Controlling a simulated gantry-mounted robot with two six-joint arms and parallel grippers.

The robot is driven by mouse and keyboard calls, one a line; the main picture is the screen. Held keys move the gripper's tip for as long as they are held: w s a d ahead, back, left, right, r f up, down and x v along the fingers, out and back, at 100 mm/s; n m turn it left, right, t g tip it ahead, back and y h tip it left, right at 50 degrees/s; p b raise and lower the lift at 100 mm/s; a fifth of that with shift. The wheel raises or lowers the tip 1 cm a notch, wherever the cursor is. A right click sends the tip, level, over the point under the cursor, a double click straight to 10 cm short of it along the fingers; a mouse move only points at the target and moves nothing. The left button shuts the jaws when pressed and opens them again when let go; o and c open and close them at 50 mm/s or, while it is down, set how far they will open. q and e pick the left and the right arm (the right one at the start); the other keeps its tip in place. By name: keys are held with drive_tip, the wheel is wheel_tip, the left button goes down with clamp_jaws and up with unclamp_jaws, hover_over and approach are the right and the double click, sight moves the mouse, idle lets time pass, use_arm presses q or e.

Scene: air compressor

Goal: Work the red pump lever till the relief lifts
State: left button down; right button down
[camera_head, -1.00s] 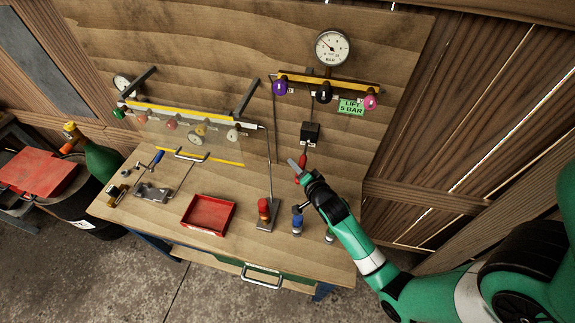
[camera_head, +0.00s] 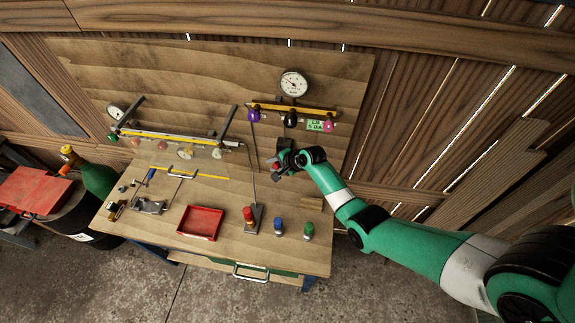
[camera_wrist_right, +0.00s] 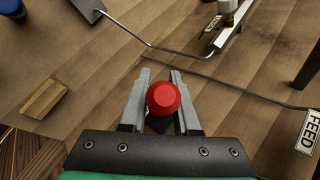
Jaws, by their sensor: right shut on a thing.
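The red lever knob (camera_wrist_right: 163,97) sits between the fingers of my right gripper (camera_wrist_right: 160,76) in the wrist view, and the gripper is shut on it. In the head view my right gripper (camera_head: 277,163) is at the backboard, below the knob rail, and a bit of the lever's red (camera_head: 276,166) shows at its jaws. The gripper and wrist hide most of the lever and its mount. The round gauge (camera_head: 294,83) is above; its needle is too small to read. A green "LIFT 5 BAR" tag (camera_head: 315,125) hangs beneath it. My left gripper is not in view.
Red (camera_head: 248,213), blue (camera_head: 278,227) and green (camera_head: 308,230) capped pieces stand on the bench right of a red tray (camera_head: 201,223). A wood block (camera_head: 311,203) lies near the back. A FEED label (camera_wrist_right: 308,131) and thin pipes show in the wrist view.

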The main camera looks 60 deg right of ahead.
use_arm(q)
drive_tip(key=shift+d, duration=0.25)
use_arm(e)
drive_tip(key=shift+r, duration=0.15)
drive_tip(key=c, duration=0.7)
unclamp_jaws()
drive_tip(key=shift+d, duration=0.1)
drive_tip(key=shift+o, duration=0.2)
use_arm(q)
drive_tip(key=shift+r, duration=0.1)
